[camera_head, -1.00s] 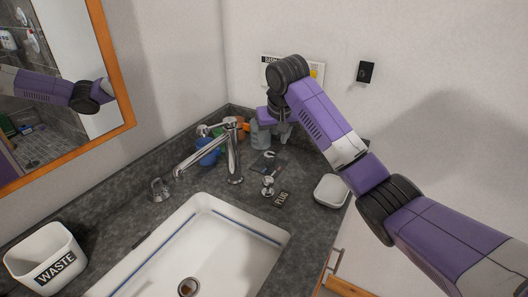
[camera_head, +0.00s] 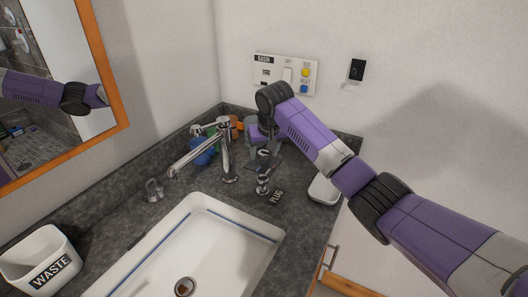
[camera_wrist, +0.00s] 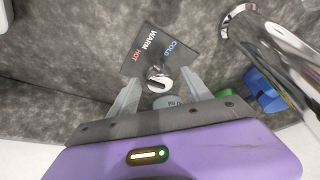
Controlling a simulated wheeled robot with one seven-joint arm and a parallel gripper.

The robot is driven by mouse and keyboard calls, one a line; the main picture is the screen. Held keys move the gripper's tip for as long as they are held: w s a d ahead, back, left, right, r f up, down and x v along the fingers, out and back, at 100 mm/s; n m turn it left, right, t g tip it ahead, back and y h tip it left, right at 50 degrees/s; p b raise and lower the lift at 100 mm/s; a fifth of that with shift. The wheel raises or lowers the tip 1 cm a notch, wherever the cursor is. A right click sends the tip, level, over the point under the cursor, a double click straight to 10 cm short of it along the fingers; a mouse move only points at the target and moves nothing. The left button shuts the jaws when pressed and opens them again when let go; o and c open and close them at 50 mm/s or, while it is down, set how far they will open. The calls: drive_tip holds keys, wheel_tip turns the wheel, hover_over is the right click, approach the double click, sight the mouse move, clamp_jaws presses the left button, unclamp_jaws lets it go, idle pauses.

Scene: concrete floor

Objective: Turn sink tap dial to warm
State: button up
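The chrome tap dial (camera_wrist: 158,80) stands by a dark plate (camera_wrist: 150,48) lettered COLD, WARM and HOT in the wrist view. The dial's exact setting is hard to read. My gripper (camera_wrist: 160,77) is open, with one finger on each side of the dial; contact is not clear. In the head view my gripper (camera_head: 262,150) points down at the counter behind the sink and partly hides the dial. The chrome tap (camera_head: 228,155) stands just left of it, its spout over the white sink (camera_head: 215,235).
A chrome knob (camera_head: 262,185) beside a PLUG label (camera_head: 276,197) stands in front of the dial. A blue cup (camera_head: 203,152) is behind the tap, and a white dish (camera_head: 323,190) is to the right. A panel (camera_head: 272,70) marked BASIN is on the wall.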

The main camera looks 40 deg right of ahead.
clamp_jaws()
drive_tip(key=shift+r+m+p, duration=0.15)
drive_tip(key=shift+m+p, duration=0.25)
drive_tip(key=shift+p, duration=0.15)
drive_tip(key=shift+a+m+h+p, duration=0.15)
drive_tip(key=shift+m+h+p, duration=0.25)
drive_tip(key=shift+m+p, duration=0.25)
drive_tip(key=shift+w+m+g+p, duration=0.1)
drive_tip(key=shift+m+g+p, duration=0.3)
drive_tip(key=shift+m+p, duration=0.35)
drive_tip(key=m+g+h, duration=0.1)
drive_tip(key=m, duration=0.2)
drive_tip(key=shift+m+p, duration=0.3)
drive_tip(key=shift+w+m+g+h, duration=0.1)
drive_tip(key=shift+m+g+h, duration=0.2)
drive_tip(key=shift+m, duration=0.5)
